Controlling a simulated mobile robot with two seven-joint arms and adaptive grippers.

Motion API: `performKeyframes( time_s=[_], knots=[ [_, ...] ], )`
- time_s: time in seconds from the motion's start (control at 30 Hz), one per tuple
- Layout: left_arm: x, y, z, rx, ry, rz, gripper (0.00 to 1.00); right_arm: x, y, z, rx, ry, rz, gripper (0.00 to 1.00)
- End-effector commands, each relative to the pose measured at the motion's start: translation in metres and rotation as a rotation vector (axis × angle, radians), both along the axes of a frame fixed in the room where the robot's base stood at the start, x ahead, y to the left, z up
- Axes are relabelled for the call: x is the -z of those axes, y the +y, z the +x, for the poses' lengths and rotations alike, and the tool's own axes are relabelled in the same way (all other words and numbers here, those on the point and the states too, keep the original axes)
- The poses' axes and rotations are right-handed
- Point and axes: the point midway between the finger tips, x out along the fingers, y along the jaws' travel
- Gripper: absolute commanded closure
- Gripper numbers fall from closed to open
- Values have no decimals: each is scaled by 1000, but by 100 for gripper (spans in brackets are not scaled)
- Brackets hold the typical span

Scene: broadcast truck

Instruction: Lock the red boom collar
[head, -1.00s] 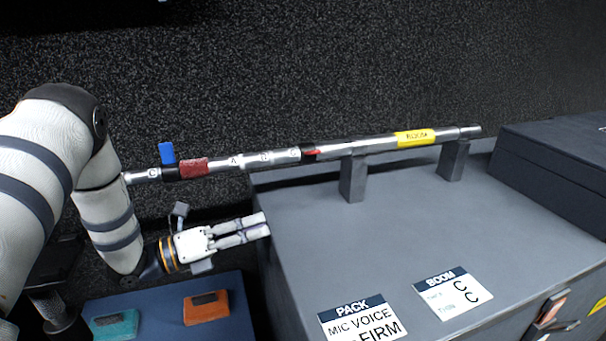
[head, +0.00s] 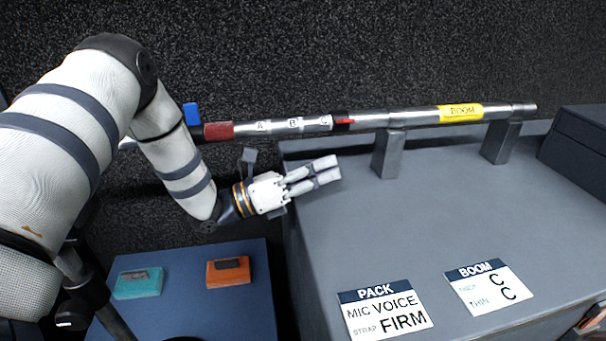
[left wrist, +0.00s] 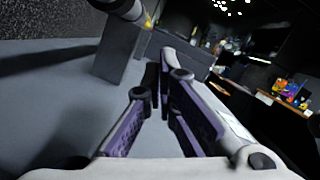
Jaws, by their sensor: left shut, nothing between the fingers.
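The boom pole (head: 412,117) lies nearly level across the back, marked A, B and C along its thinner part. A black collar with a small red lever (head: 345,122) sits just right of the C mark; the lever appears to lie along the pole. Farther left, a dark red band (head: 218,131) is next to a black collar with an upright blue lever (head: 191,114). My left gripper (head: 326,171) is shut and empty, below and in front of the red lever, apart from the pole. The left wrist view shows its fingers (left wrist: 160,95). My right gripper is not in view.
Two grey posts (head: 389,155) hold the pole above a grey case top (head: 440,210). Cards reading PACK (head: 385,308) and BOOM (head: 488,287) lie on it. A blue surface (head: 195,310) holds a teal block (head: 138,283) and an orange block (head: 228,271). A dark case (head: 580,150) stands right.

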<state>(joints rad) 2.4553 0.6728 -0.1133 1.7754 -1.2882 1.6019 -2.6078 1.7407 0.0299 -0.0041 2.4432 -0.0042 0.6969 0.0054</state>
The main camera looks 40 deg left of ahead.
Motion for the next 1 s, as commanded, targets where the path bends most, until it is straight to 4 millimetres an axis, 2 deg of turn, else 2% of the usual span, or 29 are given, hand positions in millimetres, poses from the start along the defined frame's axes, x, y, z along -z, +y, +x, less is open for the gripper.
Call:
performKeyframes(
  time_s=[0.13, 0.2, 0.4, 1.0],
  knots=[
    [-6, -18, 25, 2, 1, 0, 100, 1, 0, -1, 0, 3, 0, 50],
    [-24, -11, 27, -2, -5, 1, 100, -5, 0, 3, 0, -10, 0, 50],
    [-41, -4, 33, -1, -2, 0, 100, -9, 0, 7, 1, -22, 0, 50],
    [-45, -4, 38, -1, 23, -25, 100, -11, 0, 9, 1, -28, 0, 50]
  ],
)
